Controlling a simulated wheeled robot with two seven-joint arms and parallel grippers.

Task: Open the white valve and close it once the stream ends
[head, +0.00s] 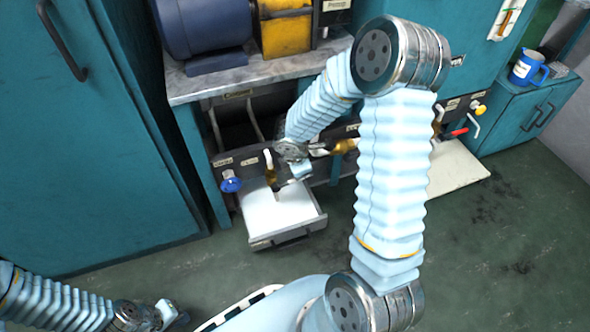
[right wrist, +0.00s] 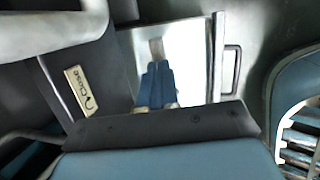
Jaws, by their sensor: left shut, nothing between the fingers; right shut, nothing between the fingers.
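The white valve handle is likely the large white blurred bar (right wrist: 55,38) at the top left of the right wrist view, beside a "Close" label (right wrist: 80,90). A small pale lever (head: 268,158) stands above a brass spout (head: 271,178) in the head view. Below it is a white drip tray (head: 268,242); a thin streak shows there, and I cannot tell whether it is liquid. My right gripper (right wrist: 157,70) is shut and empty over the tray, apart from the handle. My left gripper (head: 172,316) is shut and empty at the bottom left, far from the valves.
A blue knob (head: 231,185), a red handle (head: 460,132) and a yellow knob (head: 480,109) sit along the panel. A second pale tray (head: 460,172) lies at right. A blue motor (head: 203,25) stands on the bench (head: 200,85). A blue jug (head: 528,68) stands on the right cabinet.

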